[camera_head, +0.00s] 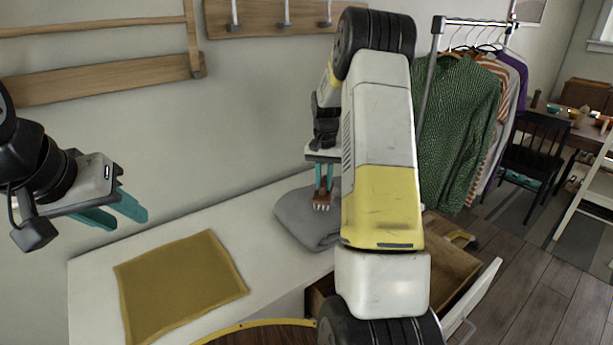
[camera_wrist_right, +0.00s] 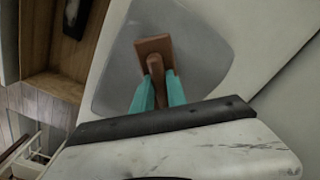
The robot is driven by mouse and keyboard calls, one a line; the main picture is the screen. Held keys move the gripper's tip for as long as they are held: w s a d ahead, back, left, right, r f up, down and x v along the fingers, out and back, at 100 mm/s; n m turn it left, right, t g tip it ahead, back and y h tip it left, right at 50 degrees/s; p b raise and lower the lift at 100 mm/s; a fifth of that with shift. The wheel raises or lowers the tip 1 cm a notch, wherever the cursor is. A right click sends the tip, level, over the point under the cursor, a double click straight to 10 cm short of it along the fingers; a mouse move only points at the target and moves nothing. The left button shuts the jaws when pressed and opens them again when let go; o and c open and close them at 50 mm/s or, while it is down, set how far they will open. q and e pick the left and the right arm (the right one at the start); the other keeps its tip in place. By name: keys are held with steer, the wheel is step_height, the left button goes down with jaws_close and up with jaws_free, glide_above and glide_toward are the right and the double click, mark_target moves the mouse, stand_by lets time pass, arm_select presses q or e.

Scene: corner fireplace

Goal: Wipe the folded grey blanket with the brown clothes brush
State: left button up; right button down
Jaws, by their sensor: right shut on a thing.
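The folded grey blanket (camera_head: 299,219) lies on the white cabinet top, partly hidden behind my right arm; it also shows in the right wrist view (camera_wrist_right: 205,50). My right gripper (camera_head: 325,178) is shut on the brown clothes brush (camera_head: 321,201), which points down with its pale bristles at or just above the blanket. In the right wrist view, the brush (camera_wrist_right: 155,50) sits between the teal fingers, over the blanket. I cannot tell whether the bristles touch. My left gripper (camera_head: 118,211) is empty at the left, with its teal fingers apart, above and behind the mustard cloth.
A mustard cloth (camera_head: 180,283) lies flat on the white cabinet top (camera_head: 90,285). An open wooden drawer (camera_head: 455,270) juts out at the right. A clothes rack with a green sweater (camera_head: 457,125) stands beyond it.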

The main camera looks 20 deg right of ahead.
steer(key=shift+f, duration=1.15)
steer(key=shift+d, duration=0.1)
